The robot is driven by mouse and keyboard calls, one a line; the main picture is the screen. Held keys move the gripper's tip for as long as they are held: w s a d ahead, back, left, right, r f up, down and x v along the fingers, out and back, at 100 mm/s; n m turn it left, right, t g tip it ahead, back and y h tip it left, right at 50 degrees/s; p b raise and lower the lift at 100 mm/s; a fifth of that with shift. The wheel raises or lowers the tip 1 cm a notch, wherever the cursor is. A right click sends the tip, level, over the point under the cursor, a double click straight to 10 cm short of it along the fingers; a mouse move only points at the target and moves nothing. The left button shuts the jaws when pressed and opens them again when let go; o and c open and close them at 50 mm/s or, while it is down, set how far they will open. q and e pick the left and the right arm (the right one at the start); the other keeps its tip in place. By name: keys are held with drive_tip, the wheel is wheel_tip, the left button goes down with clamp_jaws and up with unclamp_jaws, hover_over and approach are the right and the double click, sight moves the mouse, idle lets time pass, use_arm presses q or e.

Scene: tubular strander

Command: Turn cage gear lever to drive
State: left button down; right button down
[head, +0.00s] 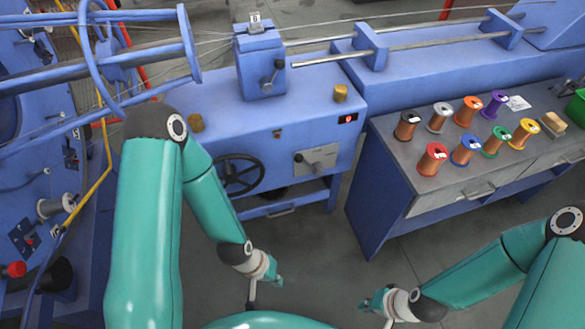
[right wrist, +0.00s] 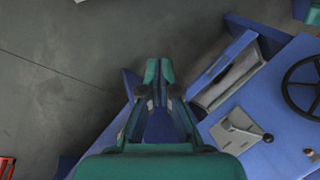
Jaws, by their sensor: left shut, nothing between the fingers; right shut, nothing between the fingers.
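A grey plate with a lever (head: 316,160) is on the front of the blue machine cabinet, right of the black handwheel. In the right wrist view the lever plate (right wrist: 238,132) shows at lower right, with a dark knob at the lever's end. Another small lever (head: 272,76) is on the upright blue block above. No readable label tells me which is the cage gear lever. My left gripper (head: 277,281) is shut and empty, low in front of the cabinet. My right gripper (head: 369,304) is shut and empty, further right, apart from both levers; it also shows in the right wrist view (right wrist: 160,68).
A black handwheel (head: 238,173) protrudes from the cabinet. A blue workbench (head: 390,150) with several coloured spools stands at right. The blue strander cage (head: 95,55) is at upper left. Grey floor (head: 330,265) is clear between my grippers and the cabinet.

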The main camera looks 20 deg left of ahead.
drive_tip(key=w+a+f+n+t+b, duration=0.4)
drive_tip(key=w+a+n+b, duration=0.1)
drive_tip(key=w+n+b, duration=0.4)
drive_tip(key=w+a+f+n+t+b, duration=0.4)
drive_tip(key=w+a+f+n+b, duration=0.15)
drive_tip(key=w+b, duration=0.45)
drive_tip(key=w+a+r+n+t+y+b, duration=0.3)
drive_tip(key=a+r+n+t+b, duration=0.1)
drive_tip(key=a+n+b, duration=0.4)
drive_tip(key=w+a+r+n+t+y+b, duration=0.2)
drive_tip(key=a+r+n+t+b, duration=0.15)
drive_tip(key=a+n+b, duration=0.45)
drive_tip(key=w+a+r, duration=0.1)
drive_tip(key=w+a, duration=0.1)
drive_tip(key=w, duration=0.3)
drive_tip(key=w+a+r+b, duration=0.1)
drive_tip(key=w, duration=0.5)
drive_tip(key=shift+a+r, duration=0.35)
drive_tip(key=shift+a, duration=0.05)
drive_tip(key=shift+a+r+g+y, duration=0.1)
drive_tip(key=shift+r+g+y, duration=0.05)
drive_tip(key=shift+g+y, duration=0.2)
